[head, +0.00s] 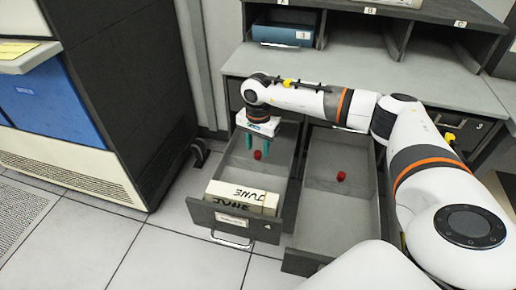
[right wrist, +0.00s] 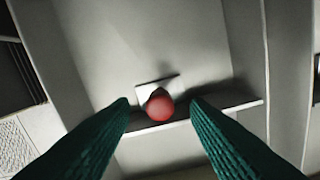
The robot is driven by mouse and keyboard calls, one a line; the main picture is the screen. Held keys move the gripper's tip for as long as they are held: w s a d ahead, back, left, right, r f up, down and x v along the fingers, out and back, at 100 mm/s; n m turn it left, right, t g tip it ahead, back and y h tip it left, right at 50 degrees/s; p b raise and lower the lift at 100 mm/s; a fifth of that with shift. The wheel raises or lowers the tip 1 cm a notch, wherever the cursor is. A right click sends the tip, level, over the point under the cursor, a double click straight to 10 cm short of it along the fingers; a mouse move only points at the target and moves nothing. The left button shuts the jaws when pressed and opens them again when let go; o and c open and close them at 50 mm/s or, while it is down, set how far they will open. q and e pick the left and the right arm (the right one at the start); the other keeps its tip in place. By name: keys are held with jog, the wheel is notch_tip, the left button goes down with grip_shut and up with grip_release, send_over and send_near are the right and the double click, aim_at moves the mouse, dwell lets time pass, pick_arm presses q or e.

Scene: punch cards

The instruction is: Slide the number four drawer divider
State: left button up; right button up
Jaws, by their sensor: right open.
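The number four drawer (head: 281,217) is the left of two open drawers in the head view, with a small 4 on its front. Its divider shows in the right wrist view as a dark plate (right wrist: 225,107) with a round red knob (right wrist: 160,106). The red knob also shows inside the drawer in the head view (head: 257,155). My right gripper (head: 261,148) is open and points down into the back of this drawer. In the right wrist view its teal fingertips (right wrist: 160,103) stand either side of the knob, with gaps. My left gripper is out of view.
The right open drawer (head: 338,217) holds another red knob (head: 341,176) and no cards. A desk with lettered slots and a blue box (head: 283,29) stands behind. A dark cabinet (head: 125,90) stands left.

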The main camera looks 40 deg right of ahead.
aim_at(258, 152)
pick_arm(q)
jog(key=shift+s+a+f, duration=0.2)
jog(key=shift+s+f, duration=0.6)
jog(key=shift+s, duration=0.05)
pick_arm(e)
notch_tip(258, 152, up, 10)
jog(key=shift+r, duration=0.15)
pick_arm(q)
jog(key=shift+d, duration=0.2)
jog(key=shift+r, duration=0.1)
